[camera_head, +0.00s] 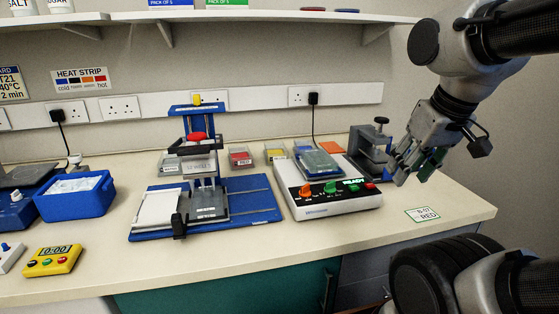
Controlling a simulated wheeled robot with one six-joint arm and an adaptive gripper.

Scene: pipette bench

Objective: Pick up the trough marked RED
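A small clear trough with red contents (240,157) stands at the back of the bench, against the wall side. Its white front label appears to read RED. My gripper (416,170) hangs at the right, above the bench's right part, well to the right of the trough and apart from it. Its fingers look spread, with a dark green patch at the right finger, and no held object is clear. A flat card reading B-07 RED (424,215) lies on the bench below my gripper.
A blue-based stand (262,213) is in front at left, and a white device with knobs (329,203) in front at right. A grey clamp (371,152) stands beside my gripper. The bench's right front is mostly clear.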

